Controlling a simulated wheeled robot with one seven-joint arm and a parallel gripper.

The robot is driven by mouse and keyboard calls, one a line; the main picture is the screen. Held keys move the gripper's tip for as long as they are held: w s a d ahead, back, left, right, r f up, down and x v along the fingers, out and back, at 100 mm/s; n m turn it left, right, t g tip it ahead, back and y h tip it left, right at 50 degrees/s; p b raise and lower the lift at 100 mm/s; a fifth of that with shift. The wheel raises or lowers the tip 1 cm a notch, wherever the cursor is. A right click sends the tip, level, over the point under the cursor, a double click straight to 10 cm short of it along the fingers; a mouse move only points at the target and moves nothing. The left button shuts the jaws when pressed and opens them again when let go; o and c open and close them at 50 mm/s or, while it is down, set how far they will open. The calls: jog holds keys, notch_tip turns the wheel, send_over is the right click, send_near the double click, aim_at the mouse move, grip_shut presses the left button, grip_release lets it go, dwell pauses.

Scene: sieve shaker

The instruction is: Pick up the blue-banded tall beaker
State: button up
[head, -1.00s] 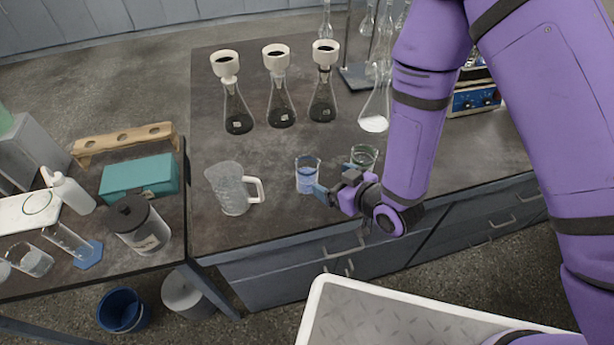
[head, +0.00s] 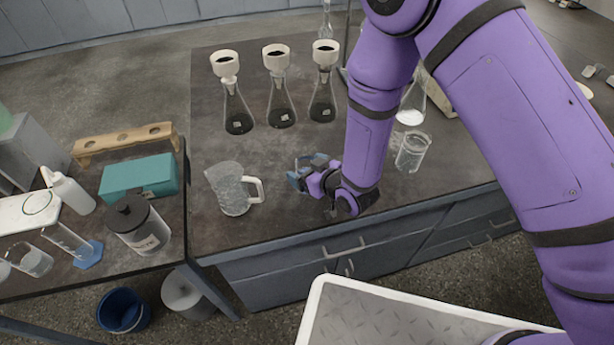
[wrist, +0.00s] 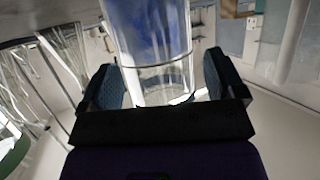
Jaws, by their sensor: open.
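The blue-banded tall beaker (wrist: 150,45) is clear glass with blue showing in its upper part in the wrist view. It stands between the two fingers of my gripper (wrist: 163,84), which is open with one finger on each side. Whether either finger touches the glass, I cannot tell. In the head view my gripper (head: 305,172) is low over the bench at the beaker's place and hides nearly all of it.
A clear handled jug (head: 231,190) stands just left of my gripper. Several dark-filled flasks with white funnels (head: 281,100) stand behind on the bench (head: 215,140). Another clear beaker (head: 412,151) stands right of my arm.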

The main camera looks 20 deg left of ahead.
jog(key=c, duration=1.1)
jog(key=shift+c, duration=0.2)
jog(key=shift+a+r, duration=0.1)
